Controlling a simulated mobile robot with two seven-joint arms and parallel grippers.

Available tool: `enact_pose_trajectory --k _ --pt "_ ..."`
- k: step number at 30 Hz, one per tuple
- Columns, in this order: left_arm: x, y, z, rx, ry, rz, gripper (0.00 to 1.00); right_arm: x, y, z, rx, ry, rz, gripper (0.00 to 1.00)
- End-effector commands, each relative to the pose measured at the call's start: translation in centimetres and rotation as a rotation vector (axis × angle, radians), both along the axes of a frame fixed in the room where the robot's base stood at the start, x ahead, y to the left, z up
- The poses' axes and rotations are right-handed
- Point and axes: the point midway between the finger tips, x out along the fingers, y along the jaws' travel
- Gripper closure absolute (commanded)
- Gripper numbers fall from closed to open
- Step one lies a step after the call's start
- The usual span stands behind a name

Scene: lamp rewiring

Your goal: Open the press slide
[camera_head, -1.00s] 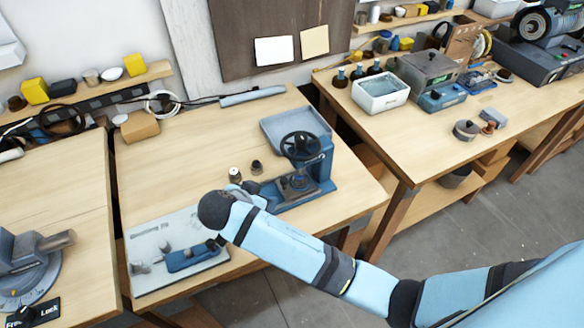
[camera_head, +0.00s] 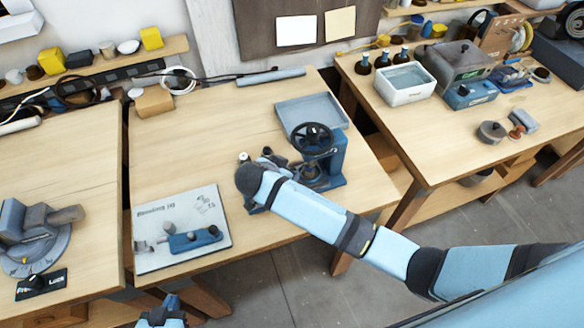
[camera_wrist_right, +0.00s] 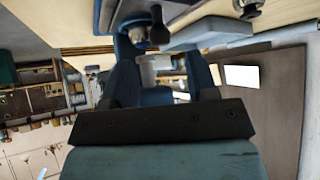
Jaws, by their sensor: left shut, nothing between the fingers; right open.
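The blue press (camera_head: 333,165) with its black handwheel (camera_head: 312,138) stands near the right side of the middle bench. Its low front part, where the slide lies, is partly covered by my right arm, so I cannot tell how far the slide is out. My right arm reaches in from the right to the press's left end. My left gripper (camera_head: 168,302) is shut and empty at the bottom edge.
A grey-blue tray (camera_head: 290,110) lies behind the press. A board with small parts (camera_head: 205,262) lies at the bench's front left. A small pale-topped part (camera_head: 243,158) stands beside my right wrist. A white basin (camera_head: 403,94) stands on the right bench.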

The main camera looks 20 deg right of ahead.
Motion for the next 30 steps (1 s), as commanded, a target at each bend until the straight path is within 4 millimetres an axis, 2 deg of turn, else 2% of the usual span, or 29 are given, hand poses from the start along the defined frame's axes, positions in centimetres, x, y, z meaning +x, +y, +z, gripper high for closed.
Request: enact_pose_trajectory --k 3,9,20,23,27,30 --pt "0.1 -0.1 0.5 -0.008 0.002 0.009 1.0 1.0 -1.3 -1.5 -0.004 0.002 -0.001 0.47" --pt "0.5 -0.4 0.5 -0.025 0.006 0.029 1.0 1.9 -2.4 -3.2 -0.001 0.001 0.001 0.47" --pt "0.8 -0.2 0.3 -0.025 0.007 0.034 1.0 2.2 -2.8 -3.6 0.0 0.0 0.001 0.47" --pt "0.7 -0.1 0.2 -0.023 0.008 0.033 1.0 2.2 -2.8 -3.6 0.0 0.0 0.001 0.66" --pt "0.5 -0.1 0.3 -0.024 0.009 0.033 1.0 2.2 -2.8 -3.6 0.0 0.001 0.001 0.98" --pt "0.5 -0.1 0.4 -0.024 0.007 0.033 1.0 2.2 -2.8 -3.6 0.0 0.001 0.001 1.0"
